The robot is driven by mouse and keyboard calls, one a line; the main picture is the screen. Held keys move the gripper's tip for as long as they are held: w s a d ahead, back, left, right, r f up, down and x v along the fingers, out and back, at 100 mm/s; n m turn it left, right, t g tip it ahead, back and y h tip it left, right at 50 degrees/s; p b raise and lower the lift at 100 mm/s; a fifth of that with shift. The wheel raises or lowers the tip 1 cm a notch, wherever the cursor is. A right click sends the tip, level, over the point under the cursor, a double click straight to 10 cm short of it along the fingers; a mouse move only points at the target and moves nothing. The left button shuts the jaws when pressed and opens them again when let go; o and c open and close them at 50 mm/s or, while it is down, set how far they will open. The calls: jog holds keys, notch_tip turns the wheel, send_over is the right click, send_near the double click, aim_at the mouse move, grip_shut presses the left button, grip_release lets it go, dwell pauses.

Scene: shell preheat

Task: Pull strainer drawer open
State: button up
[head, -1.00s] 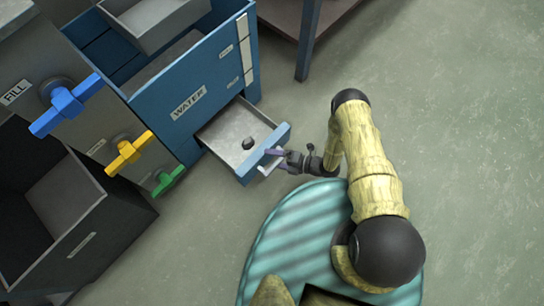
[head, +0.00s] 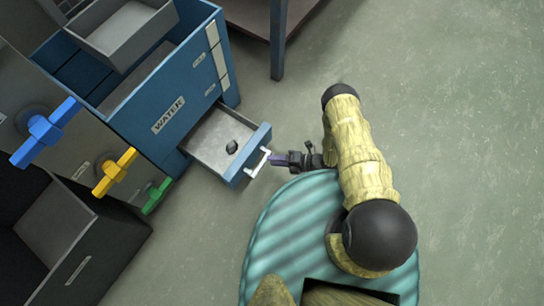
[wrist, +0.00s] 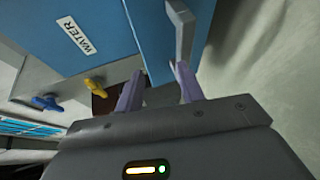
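The strainer drawer (head: 211,134) sticks out from the lower part of the blue WATER cabinet (head: 190,101), pulled open, with a small dark lump (head: 231,147) inside. Its pale handle (head: 258,164) is on the blue front and shows large in the wrist view (wrist: 183,35). My gripper (head: 273,159) is just to the right of the handle. In the wrist view my gripper's two purple fingers (wrist: 159,73) stand apart with nothing between them. The handle lies ahead of the fingertips, near the right finger, apparently clear of them.
Blue (head: 44,132), yellow (head: 115,171) and green (head: 157,196) valve handles are left of the cabinet. A dark open bin (head: 85,250) stands at lower left. A table leg (head: 278,40) is at the top. The floor (head: 460,120) at right is clear.

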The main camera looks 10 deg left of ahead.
jog(key=d, duration=1.1)
jog(key=shift+d+p, duration=0.35)
jog(key=shift+p, duration=0.1)
dwell(0.6)
jog(key=shift+f, duration=0.1)
dwell(0.4)
